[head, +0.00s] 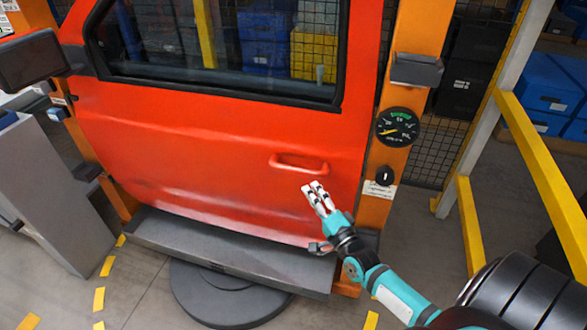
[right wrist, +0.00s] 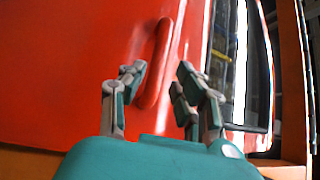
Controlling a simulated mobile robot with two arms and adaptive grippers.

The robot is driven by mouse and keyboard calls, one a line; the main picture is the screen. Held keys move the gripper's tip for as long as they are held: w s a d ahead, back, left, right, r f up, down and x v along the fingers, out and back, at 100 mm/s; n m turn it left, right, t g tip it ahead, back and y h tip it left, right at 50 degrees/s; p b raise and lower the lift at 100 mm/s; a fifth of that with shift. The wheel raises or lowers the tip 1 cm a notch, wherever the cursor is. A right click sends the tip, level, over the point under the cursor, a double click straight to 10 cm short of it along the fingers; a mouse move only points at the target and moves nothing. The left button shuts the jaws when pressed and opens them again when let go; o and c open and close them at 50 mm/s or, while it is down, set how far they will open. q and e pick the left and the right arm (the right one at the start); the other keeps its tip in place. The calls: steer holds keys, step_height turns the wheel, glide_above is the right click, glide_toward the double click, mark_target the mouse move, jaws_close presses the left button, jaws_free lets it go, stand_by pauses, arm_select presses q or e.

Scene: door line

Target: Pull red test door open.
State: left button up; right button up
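The red test door (head: 200,135) stands upright in an orange frame and looks shut, with a window in its upper half. Its red handle (head: 300,163) sits near the right edge of the door. My right gripper (head: 315,192) is just below the handle in the head view. In the right wrist view the gripper (right wrist: 155,85) has its fingers spread apart, with the handle (right wrist: 158,65) ahead, between the finger lines. The fingers are not closed on it, and I cannot tell whether they touch the door. My left gripper is not in view.
An orange post (head: 405,70) with a round gauge (head: 397,127) and a black knob (head: 385,176) stands right of the door. A dark grey step (head: 230,250) runs below it. A yellow rail (head: 540,170) is at the right, a grey cabinet (head: 45,185) at the left.

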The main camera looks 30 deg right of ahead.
mark_target(295, 171)
steer(key=w, duration=0.3)
steer(key=w+r, duration=0.1)
steer(key=w, duration=0.5)
steer(key=shift+w+d+r+p, duration=0.15)
steer(key=shift+w+d+p, duration=0.15)
steer(key=shift+w+d, duration=0.05)
jaws_close()
